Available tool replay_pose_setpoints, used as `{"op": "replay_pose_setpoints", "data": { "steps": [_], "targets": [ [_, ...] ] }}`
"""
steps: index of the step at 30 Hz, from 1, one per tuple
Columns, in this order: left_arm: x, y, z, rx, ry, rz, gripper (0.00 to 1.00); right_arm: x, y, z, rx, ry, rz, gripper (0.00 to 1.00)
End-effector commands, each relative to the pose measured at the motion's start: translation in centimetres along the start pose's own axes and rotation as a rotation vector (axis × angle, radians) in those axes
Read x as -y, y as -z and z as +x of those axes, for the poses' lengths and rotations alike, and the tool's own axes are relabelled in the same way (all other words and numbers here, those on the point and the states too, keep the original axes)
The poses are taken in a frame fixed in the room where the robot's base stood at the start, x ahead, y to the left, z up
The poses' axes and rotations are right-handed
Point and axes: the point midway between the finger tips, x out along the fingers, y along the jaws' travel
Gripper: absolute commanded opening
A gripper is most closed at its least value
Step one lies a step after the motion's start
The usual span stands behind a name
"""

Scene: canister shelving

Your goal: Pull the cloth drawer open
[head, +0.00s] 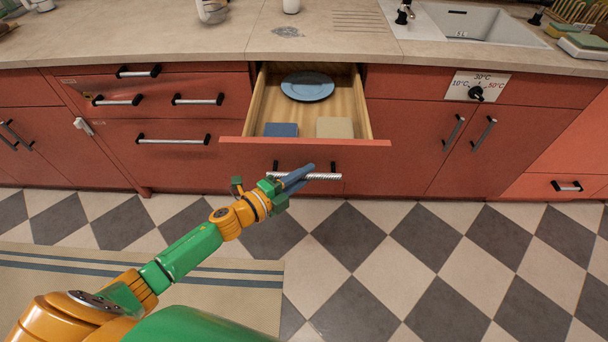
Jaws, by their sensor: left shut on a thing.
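The drawer (305,142) in the middle of the red counter front stands open, its wooden inside showing. In it lie a round blue plate (307,88) at the back, a folded blue cloth (281,129) at the front left and a folded beige cloth (335,128) at the front right. My left gripper (298,178) is shut on the silver bar handle (325,177) below the drawer's front edge. The fingers hide the middle of the handle. My right gripper is not in view.
Closed red drawers (172,139) stand at the left, and closed cupboard doors (430,138) at the right. The counter (320,40) holds a sink (468,28) at the right. The checkered floor (400,245) in front is clear, with a striped rug (240,290) at the lower left.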

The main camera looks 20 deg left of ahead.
Motion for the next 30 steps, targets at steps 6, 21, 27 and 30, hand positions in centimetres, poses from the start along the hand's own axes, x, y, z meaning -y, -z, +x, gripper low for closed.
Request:
{"op": "replay_pose_setpoints", "data": {
  "steps": [6,21,27,30],
  "targets": [
    [-0.1,0.0,0.0,-0.001,-0.001,-0.001,0.33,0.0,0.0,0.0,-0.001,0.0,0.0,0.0],
    [-0.1,0.0,-1.6,0.001,-0.003,-0.001,0.52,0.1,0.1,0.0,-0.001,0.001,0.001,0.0],
    [-0.2,0.1,-5.2,-0.001,-0.004,-0.001,0.52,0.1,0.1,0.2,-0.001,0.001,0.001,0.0],
    [-0.2,0.0,-6.4,0.0,-0.003,-0.001,0.52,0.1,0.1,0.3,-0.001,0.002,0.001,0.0]
  ]
}}
